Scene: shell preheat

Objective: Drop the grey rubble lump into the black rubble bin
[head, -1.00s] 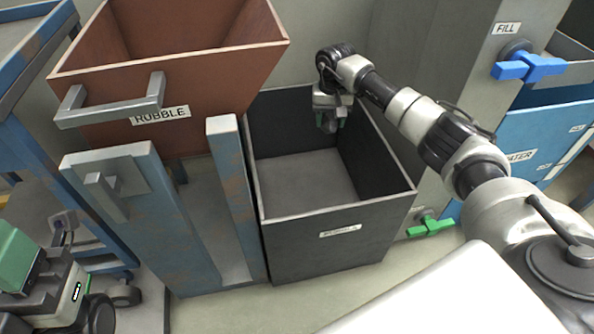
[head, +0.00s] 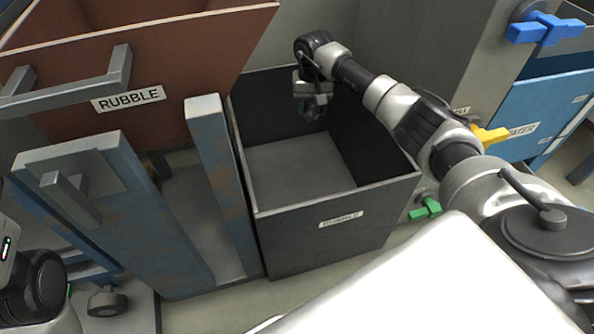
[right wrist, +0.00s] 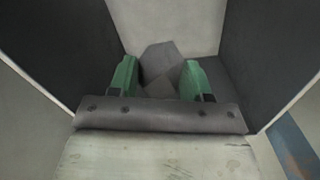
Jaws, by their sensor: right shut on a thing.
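The black rubble bin (head: 285,258) stands open at the centre of the head view, with a white label on its front. My right gripper (head: 312,110) is over the bin's opening, toward its back. In the right wrist view its green fingers (right wrist: 160,82) are shut on the grey rubble lump (right wrist: 162,62), with dark bin walls on both sides. The lump's height above the bin floor is hard to judge. In the head view the lump is hard to make out among the dark gripper parts. My left gripper's fingers do not show.
A brown hopper (head: 190,60) labelled RUBBLE sits left of the bin, by a worn blue frame (head: 215,170). A grey cabinet with blue (head: 545,28), yellow (head: 490,135) and green (head: 425,208) handles stands right. The bin floor (head: 300,165) looks clear.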

